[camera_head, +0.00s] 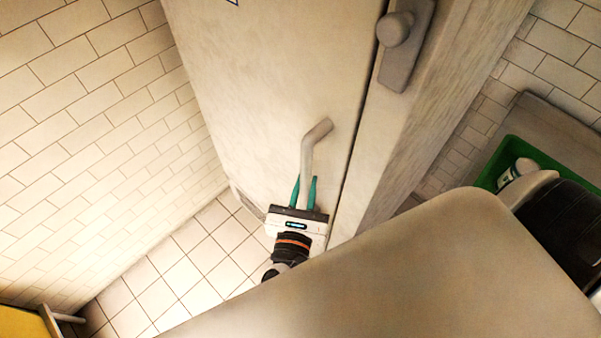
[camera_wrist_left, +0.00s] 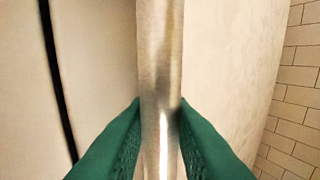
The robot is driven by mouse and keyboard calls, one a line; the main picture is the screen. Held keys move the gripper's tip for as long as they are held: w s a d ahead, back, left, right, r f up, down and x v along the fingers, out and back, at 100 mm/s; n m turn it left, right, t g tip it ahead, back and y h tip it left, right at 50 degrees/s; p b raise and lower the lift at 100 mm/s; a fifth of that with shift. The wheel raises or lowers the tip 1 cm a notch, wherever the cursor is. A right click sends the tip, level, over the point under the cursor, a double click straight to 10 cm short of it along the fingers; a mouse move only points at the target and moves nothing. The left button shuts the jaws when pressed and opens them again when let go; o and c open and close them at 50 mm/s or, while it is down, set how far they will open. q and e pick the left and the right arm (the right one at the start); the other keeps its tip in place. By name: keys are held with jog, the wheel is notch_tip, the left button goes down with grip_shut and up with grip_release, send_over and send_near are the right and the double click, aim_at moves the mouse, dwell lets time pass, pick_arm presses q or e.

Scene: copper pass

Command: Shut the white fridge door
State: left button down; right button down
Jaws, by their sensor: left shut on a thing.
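The white fridge door (camera_head: 262,75) fills the upper middle of the head view, and its pale surface shows in the left wrist view (camera_wrist_left: 225,60). A metal bar handle (camera_head: 309,155) stands out from the door near its right edge. My left gripper (camera_head: 304,188) is shut on this handle; its green fingers press both sides of the bar (camera_wrist_left: 160,60) in the wrist view. A dark narrow line runs between the door edge and the frame (camera_head: 400,130). I cannot tell how far the door stands from its frame.
A grey latch with a round knob (camera_head: 395,28) sits on the frame above right. A green tray (camera_head: 508,152) lies at the right. A tiled wall (camera_head: 85,120) and tiled floor (camera_head: 180,270) are at the left. A yellow thing (camera_head: 22,323) shows bottom left.

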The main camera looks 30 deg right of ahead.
pick_arm(q)
jog(key=shift+d+r, duration=0.2)
jog(key=shift+d, duration=0.1)
jog(key=c, duration=1.7)
grip_release()
jog(key=o, duration=0.3)
jog(key=shift+d, duration=0.2)
jog(key=shift+o, duration=0.3)
jog(key=shift+w+d+f, duration=0.1)
jog(key=shift+w+d, duration=0.05)
pick_arm(e)
jog(key=shift+d+f, duration=0.1)
jog(key=shift+d, duration=0.3)
pick_arm(q)
jog(key=shift+f, duration=0.1)
